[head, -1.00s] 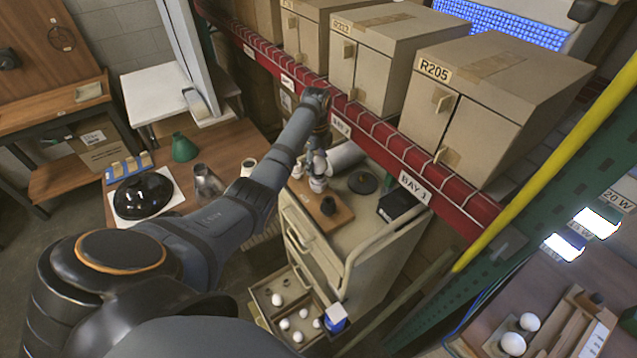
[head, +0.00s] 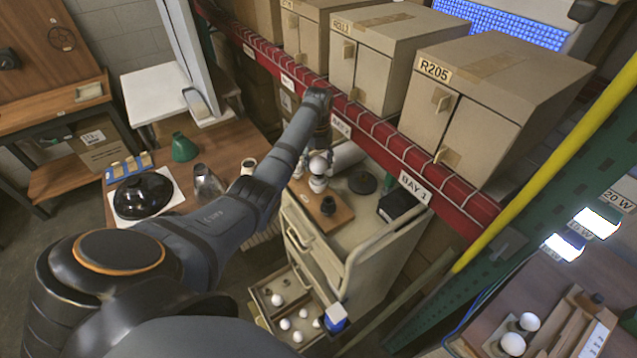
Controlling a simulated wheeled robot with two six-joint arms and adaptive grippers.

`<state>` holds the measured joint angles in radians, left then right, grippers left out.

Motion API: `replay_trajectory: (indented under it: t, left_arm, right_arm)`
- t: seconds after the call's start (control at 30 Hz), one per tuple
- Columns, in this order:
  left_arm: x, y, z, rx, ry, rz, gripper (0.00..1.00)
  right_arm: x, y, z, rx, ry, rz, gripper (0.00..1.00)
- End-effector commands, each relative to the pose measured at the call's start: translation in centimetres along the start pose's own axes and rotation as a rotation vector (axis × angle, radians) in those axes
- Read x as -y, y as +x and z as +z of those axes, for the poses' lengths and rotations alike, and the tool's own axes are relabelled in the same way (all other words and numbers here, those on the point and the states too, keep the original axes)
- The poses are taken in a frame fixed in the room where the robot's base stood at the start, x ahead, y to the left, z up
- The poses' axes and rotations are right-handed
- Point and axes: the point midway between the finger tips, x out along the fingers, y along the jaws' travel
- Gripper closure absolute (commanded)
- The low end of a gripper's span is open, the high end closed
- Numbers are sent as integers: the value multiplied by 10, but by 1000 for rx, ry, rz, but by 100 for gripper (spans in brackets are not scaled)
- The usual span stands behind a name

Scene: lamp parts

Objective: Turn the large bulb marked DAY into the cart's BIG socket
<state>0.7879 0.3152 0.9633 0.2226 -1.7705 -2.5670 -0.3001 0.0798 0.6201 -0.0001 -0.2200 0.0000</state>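A white round bulb (head: 318,164) stands over a pale socket (head: 318,184) at the back of a wooden board (head: 337,216) on the cart (head: 345,262). No DAY marking is readable, and I cannot tell how deep the bulb sits. A small dark socket (head: 328,206) is nearer the front of the board. My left arm reaches over from the left, and my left gripper (head: 321,150) points down at the bulb's top. Its fingers are small and partly hidden by the wrist, so their opening and any contact are unclear. My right gripper is out of view.
The red shelf beam (head: 375,140) with cartons runs close behind the wrist. A dark round lid (head: 362,182) and a black box (head: 397,205) share the cart top. An open drawer (head: 268,312) holds several small bulbs. Two white bulbs (head: 529,321) lie in a tray at right.

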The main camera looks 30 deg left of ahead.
Motion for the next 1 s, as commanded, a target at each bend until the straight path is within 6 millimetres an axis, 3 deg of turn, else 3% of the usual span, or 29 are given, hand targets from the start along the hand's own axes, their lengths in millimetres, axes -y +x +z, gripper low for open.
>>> replay_trajectory:
  t: [0.03, 0.2, 0.53, 0.8, 1.0]
  left_arm:
    - [0, 1, -1, -3, -10, 1, 42]
    - [0, 1, 0, -2, -13, 0, 22]
    - [0, -4, 0, 1, -15, -1, 22]
    - [0, -52, 0, 1, -15, -2, 22]
    - [0, -73, 0, -1, -15, 0, 22]
  right_arm:
    - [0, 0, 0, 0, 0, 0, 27]
    - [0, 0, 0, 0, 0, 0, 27]
    - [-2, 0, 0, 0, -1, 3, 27]
    - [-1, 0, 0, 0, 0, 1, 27]
    - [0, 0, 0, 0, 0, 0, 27]
